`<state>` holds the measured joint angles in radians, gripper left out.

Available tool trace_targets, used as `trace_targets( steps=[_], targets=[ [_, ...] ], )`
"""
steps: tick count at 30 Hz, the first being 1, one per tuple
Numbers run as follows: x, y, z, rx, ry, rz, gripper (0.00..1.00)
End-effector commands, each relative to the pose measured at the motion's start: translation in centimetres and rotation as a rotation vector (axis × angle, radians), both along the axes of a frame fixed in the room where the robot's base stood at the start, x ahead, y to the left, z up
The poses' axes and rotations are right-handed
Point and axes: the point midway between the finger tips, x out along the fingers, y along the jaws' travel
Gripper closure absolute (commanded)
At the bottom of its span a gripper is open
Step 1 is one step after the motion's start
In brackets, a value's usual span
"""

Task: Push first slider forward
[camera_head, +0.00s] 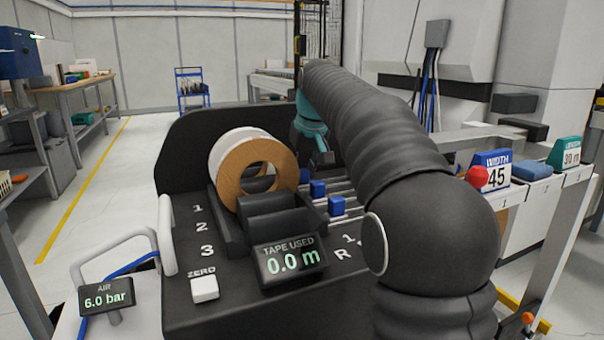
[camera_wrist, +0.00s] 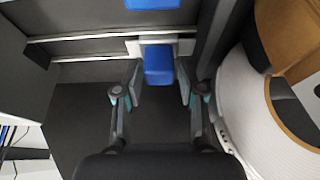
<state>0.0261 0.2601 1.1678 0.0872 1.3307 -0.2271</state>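Several blue slider blocks sit on metal rails on the black machine. In the head view I see the far slider (camera_head: 305,175), the middle slider (camera_head: 317,188) and the near slider (camera_head: 337,205). My gripper (camera_head: 316,152) is behind the rolls at the far end, partly hidden by my arm. In the wrist view my gripper (camera_wrist: 160,85) is open. A blue slider (camera_wrist: 158,65) on a pale carriage shows between its fingertips; contact cannot be told. Another blue slider (camera_wrist: 153,4) shows at the top edge.
The tape used display (camera_head: 289,261) reads 0.0 m. A white zero button (camera_head: 204,289) is at the front. A width sign (camera_head: 494,170) and red knob (camera_head: 477,174) stand at the right.

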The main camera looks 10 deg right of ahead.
Motion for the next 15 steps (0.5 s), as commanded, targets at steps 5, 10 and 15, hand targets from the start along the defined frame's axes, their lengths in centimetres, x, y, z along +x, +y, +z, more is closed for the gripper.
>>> trace_targets(
  steps=[5, 10, 15],
  targets=[
    [0.16, 0.03, -0.39, 0.000, 0.000, 0.000, 0.60],
    [0.16, 0.02, -0.38, 0.000, 0.000, 0.000, 0.60],
    [0.15, 0.01, -0.37, 0.000, 0.000, 0.000, 1.00]
  ],
)
